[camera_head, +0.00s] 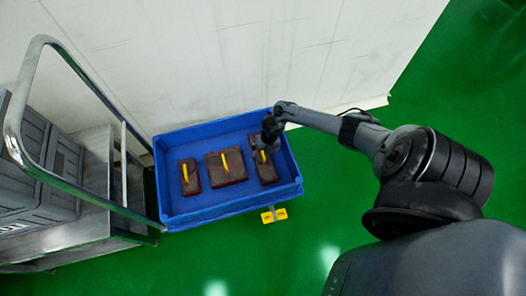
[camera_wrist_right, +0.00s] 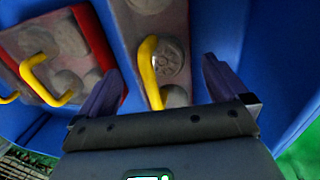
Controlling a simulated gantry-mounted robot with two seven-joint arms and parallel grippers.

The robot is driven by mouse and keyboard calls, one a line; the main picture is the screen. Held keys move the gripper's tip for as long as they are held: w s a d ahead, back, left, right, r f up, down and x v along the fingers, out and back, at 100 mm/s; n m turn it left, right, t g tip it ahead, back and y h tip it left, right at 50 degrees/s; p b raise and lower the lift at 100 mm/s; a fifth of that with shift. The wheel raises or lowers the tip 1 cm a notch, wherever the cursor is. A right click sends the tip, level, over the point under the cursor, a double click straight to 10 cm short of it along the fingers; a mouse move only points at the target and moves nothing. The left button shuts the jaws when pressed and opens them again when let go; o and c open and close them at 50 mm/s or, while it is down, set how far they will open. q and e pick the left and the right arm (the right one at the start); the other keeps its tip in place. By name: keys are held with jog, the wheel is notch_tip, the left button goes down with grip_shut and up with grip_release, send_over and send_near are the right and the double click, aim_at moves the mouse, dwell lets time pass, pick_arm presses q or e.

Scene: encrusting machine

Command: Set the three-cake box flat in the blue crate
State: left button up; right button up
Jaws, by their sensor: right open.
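The blue crate (camera_head: 215,207) stands on the green floor beside the white wall. A narrow brown box with a yellow handle (camera_head: 267,174) lies along the crate's right side and looks flat. In the right wrist view this narrow box (camera_wrist_right: 170,50) shows round cakes under its clear top; part of it is hidden, so I cannot count them all. My right gripper (camera_head: 268,138) is over the narrow box's far part. In the wrist view my right gripper (camera_wrist_right: 160,68) is open, with its dark fingers apart on either side of the yellow handle (camera_wrist_right: 149,72). My left gripper is out of view.
A wider brown box (camera_head: 238,172) lies in the crate's middle and another narrow box (camera_head: 190,185) at its left, both with yellow handles. A metal-railed cart (camera_head: 75,245) with grey crates (camera_head: 35,165) stands at the left.

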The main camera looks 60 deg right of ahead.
notch_tip(320, 180, up, 10)
jog(key=s+d+p, duration=0.1)
jog(key=p, duration=0.4)
jog(key=a+r+m+t+h, duration=0.15)
jog(key=a+m, duration=0.25)
jog(key=a, duration=0.6)
jog(key=a+r+m+t+y, duration=0.1)
jog(key=a+r+m, duration=0.25)
jog(key=a, duration=0.75)
jog(key=s+a+r+m, duration=0.2)
jog(key=s+r+m, duration=0.3)
jog(key=r+m, duration=0.3)
jog(key=s+a+r+m, duration=0.3)
jog(key=s+r+m, duration=0.2)
jog(key=r+m, duration=0.3)
jog(key=shift+s+r+m+h+p, duration=0.15)
jog(key=shift+r+m+h+p, duration=0.15)
jog(key=shift+m+h, duration=0.25)
jog(key=shift+a+g, duration=0.1)
jog(key=shift+g, duration=0.15)
